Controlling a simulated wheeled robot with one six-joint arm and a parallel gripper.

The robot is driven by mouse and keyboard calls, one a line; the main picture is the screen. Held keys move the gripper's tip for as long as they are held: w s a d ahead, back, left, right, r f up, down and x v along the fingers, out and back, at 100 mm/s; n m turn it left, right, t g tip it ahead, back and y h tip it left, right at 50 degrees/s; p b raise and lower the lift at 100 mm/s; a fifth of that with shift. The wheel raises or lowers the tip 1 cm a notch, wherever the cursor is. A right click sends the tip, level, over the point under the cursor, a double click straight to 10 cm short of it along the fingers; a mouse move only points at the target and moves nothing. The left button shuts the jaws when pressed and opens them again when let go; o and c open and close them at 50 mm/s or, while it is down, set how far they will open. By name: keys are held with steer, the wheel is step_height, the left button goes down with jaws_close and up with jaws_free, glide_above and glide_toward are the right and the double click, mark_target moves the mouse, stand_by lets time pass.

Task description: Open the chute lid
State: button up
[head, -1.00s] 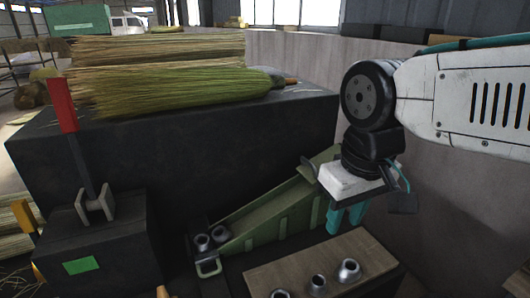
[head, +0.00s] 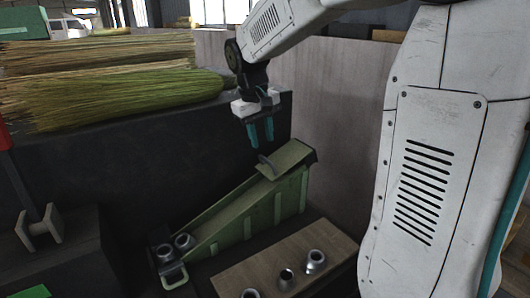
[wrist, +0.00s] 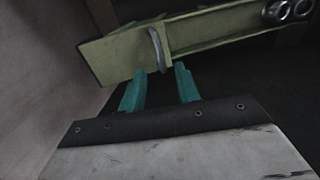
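The green chute (head: 235,215) slopes down to the left in the head view. Its lid (head: 292,155) is a green plate lying over the chute's upper end, with a small curved grey handle (head: 266,163) standing on it. My gripper (head: 261,140) hangs above the handle, its two teal fingers pointing down and apart, with nothing between them. In the wrist view, the handle (wrist: 158,48) and lid (wrist: 115,57) lie just beyond the open fingertips (wrist: 160,71). I see no contact between fingers and handle.
Metal rings (head: 184,242) sit at the chute's low end. A wooden board (head: 240,277) with several metal rings lies in front. Brooms (head: 110,100) lie on a dark block (head: 130,155) behind. A pale wall (head: 335,130) stands close right of the chute.

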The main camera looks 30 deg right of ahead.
mark_target(266, 159)
steer(key=shift+d+f, duration=0.15)
steer(key=shift+f, duration=0.75)
steer(key=shift+d+f, duration=0.2)
steer(key=shift+f, duration=0.75)
steer(key=shift+d+f, duration=0.15)
steer(key=shift+f, duration=0.75)
jaws_close()
